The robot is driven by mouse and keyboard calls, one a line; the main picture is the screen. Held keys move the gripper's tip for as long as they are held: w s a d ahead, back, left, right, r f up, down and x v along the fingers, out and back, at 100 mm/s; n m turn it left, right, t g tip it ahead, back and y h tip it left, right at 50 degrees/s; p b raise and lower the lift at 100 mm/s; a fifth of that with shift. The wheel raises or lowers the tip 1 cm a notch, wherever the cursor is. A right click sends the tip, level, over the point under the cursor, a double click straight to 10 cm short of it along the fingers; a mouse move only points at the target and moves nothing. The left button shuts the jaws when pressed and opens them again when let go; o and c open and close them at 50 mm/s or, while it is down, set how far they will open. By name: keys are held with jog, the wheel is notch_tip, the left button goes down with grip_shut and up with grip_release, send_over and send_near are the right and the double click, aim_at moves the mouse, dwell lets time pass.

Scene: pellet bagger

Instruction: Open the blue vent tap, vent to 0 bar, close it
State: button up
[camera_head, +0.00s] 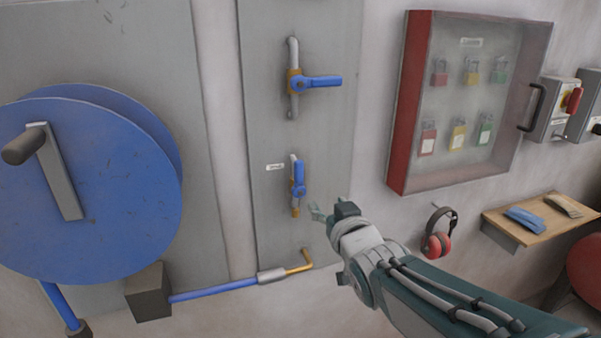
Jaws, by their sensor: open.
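Two blue-handled taps are on a grey wall panel (340,140). The upper tap's handle (320,82) points right, across its vertical pipe. The lower tap's handle (299,178) lies upright, in line with its short pipe, beside a small white label (275,167) too small to read. I cannot tell for sure from the label which one is the vent tap. My gripper (322,211) is open, just right of and below the lower tap, and appears apart from it. No pressure gauge shows.
A large blue wheel (85,190) with a crank is at left. A blue hose (215,290) runs to a brass elbow below the taps. A red padlock cabinet (397,110), red earmuffs (438,244) and a wooden shelf (515,225) are at right.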

aim_at(300, 172)
jog(key=shift+n+t+y, duration=0.3)
jog(key=shift+t+y, duration=0.2)
jog(key=shift+y, duration=0.1)
jog(key=x, duration=0.8)
jog(key=a+r+x, duration=0.1)
jog(key=x, duration=0.3)
jog(key=shift+a, duration=0.2)
grip_shut()
